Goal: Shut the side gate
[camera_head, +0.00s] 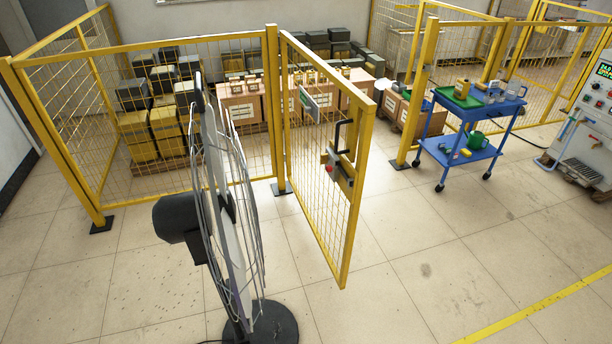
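The side gate (322,193) is a yellow-framed mesh panel, standing open and swung out toward me from its hinge post (275,110). A black pull handle (340,136) and a lock box with a red button (338,172) sit near its free edge. A small sign hangs higher on the mesh. The opposite post (421,95) stands to the right, with the gateway open between the two posts. Neither of my grippers is in view.
A black pedestal fan (228,200) stands close in front, left of the gate. A blue trolley (470,128) with tools stands right of the gateway. Boxes and crates (242,106) fill the fenced area behind. The floor right of the gate is clear up to a yellow line (540,306).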

